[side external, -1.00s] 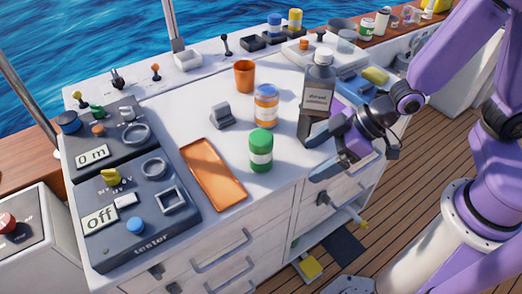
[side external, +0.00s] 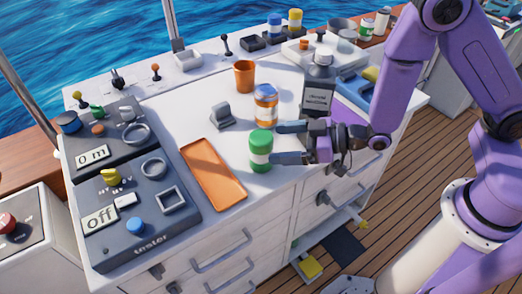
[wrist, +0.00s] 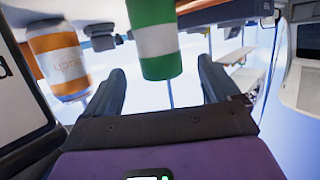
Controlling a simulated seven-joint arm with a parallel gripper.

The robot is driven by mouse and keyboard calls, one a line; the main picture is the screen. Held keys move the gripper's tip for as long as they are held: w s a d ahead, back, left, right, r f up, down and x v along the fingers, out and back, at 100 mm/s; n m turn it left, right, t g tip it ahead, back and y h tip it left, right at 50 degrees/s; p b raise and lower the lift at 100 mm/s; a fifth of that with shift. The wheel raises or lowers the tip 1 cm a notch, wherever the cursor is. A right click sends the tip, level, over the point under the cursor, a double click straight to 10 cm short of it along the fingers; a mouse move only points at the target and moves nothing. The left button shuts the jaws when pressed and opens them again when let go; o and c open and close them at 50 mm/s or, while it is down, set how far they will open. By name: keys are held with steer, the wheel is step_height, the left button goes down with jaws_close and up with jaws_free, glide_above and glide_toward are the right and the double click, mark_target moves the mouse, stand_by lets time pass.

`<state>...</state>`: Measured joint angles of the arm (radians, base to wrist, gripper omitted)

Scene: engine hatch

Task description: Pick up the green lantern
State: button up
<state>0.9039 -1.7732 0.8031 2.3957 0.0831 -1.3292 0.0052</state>
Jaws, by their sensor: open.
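The green lantern (side external: 260,151) is a small upright cylinder with a green top, a white band and a green base. It stands on the white counter, right of the orange tray. My gripper (side external: 277,143) is open, level and low over the counter, with its fingertips reaching to the lantern's right side. In the wrist view the lantern (wrist: 155,40) is ahead, between the two fingers (wrist: 160,85) and near their tips. The fingers do not appear closed on it.
An orange jar with a blue lid (side external: 265,105) stands close behind the lantern; it also shows in the wrist view (wrist: 60,60). A dark grey bottle (side external: 318,88) stands behind my gripper. The orange tray (side external: 212,174) lies left of the lantern. An orange cup (side external: 244,76) stands farther back.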

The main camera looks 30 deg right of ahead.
mark_target(261, 143)
steer(key=shift+x, duration=2.9)
steer(key=c, duration=1)
steer(key=shift+c, duration=0.9)
steer(key=shift+r, duration=0.1)
